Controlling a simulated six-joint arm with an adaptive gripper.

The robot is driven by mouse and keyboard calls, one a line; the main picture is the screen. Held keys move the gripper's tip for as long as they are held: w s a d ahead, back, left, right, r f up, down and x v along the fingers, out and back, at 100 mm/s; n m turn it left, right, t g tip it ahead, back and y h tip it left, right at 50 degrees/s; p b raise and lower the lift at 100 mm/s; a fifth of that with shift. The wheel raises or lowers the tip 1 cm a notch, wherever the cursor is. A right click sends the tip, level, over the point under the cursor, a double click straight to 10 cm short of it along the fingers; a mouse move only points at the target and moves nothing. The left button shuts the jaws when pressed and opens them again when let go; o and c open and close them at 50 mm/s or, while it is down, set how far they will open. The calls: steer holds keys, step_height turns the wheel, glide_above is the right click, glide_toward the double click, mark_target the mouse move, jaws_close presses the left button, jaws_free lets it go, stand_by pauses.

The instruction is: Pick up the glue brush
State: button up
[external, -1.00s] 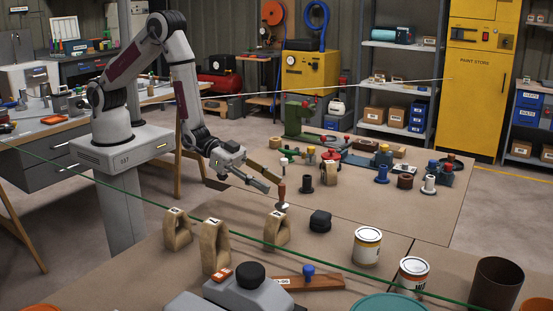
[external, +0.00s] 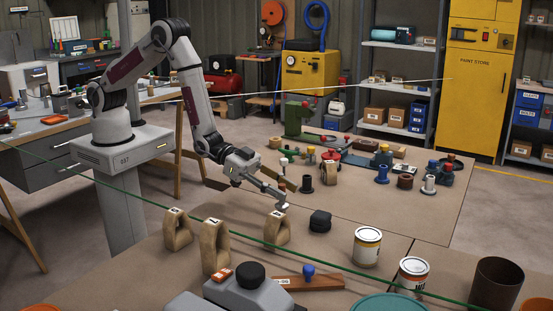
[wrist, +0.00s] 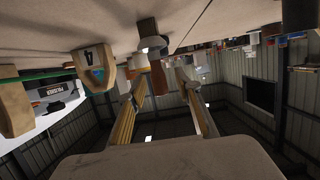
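The glue brush, as far as I can tell, is the upright piece with a reddish-brown handle (external: 282,188) and a pale lower end, on the bench beyond the numbered wooden blocks. In the wrist view, which is upside down, its brown handle (wrist: 158,79) shows between my two fingers, closer to the left one, with a grey-white part above it. My gripper (external: 277,196) is low beside the handle, its fingers nearly level. In the wrist view my gripper (wrist: 160,84) is open, with a gap visible beside the handle. Fingers partly hide the brush in the external view.
Wooden blocks with number labels (external: 215,245) stand close on the near side. A black round knob-like piece (external: 320,221) lies just right of the brush and a dark spool (external: 307,185) stands behind. Paint tins (external: 367,247) are farther right. A green line crosses in front.

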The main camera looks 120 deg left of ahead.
jaws_close()
steer(key=shift+r, duration=0.15)
steer(key=shift+r, duration=4.85)
